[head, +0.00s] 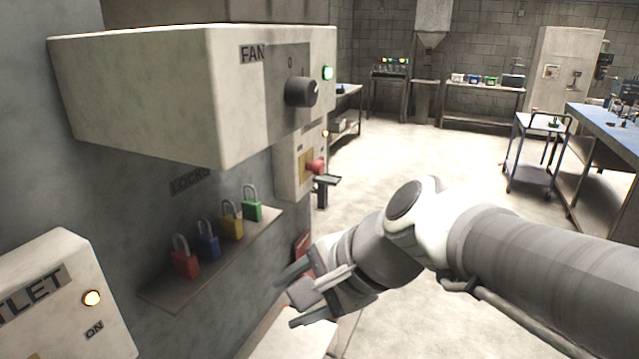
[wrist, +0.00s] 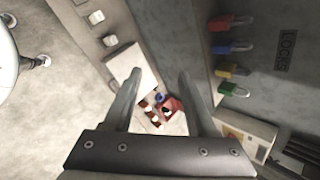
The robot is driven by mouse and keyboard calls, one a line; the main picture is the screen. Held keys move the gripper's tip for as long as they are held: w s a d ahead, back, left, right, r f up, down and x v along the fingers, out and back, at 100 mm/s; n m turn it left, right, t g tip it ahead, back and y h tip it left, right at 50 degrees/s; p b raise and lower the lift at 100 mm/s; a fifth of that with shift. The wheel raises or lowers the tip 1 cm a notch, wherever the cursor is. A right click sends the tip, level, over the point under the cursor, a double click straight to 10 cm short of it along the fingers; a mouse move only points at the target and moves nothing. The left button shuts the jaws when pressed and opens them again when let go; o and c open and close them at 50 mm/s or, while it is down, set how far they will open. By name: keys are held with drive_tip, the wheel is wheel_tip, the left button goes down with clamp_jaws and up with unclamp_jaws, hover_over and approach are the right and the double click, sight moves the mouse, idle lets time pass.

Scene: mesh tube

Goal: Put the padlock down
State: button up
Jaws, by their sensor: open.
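Several padlocks stand in a row on a small wall shelf (head: 165,293) under the word LOCKS: a red padlock (head: 184,262), a blue padlock (head: 208,246), a yellow padlock (head: 232,226) and a green padlock (head: 252,209). All are upright with shackles up. My gripper (head: 292,298) is in front of and below the shelf's right end, apart from the padlocks. In the wrist view its two fingers (wrist: 155,92) are spread with nothing between them. The padlock row shows at the right of that view, with the green padlock (wrist: 233,89) lowest.
A grey FAN box (head: 150,90) with a black knob (head: 301,92) juts out above the shelf. An OUTLET box (head: 62,300) is at lower left. A red item (wrist: 170,108) lies well beyond my fingers. Open floor (head: 400,160) extends behind my arm.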

drive_tip(key=s+d+f+n+h, duration=0.1)
drive_tip(key=s+d+n+h, duration=0.2)
drive_tip(key=d+n, duration=0.2)
drive_tip(key=s+d+f+n+h, duration=0.1)
drive_tip(key=s+d+n+h, duration=0.2)
drive_tip(key=d+n, duration=0.3)
drive_tip(key=d, duration=0.4)
drive_tip(key=shift+t+h, duration=0.3)
drive_tip(key=shift+t, duration=0.1)
drive_tip(key=shift+s, duration=0.1)
drive_tip(key=shift+c, duration=0.6)
drive_tip(key=shift+a+n, duration=0.1)
drive_tip(key=shift+n, duration=0.2)
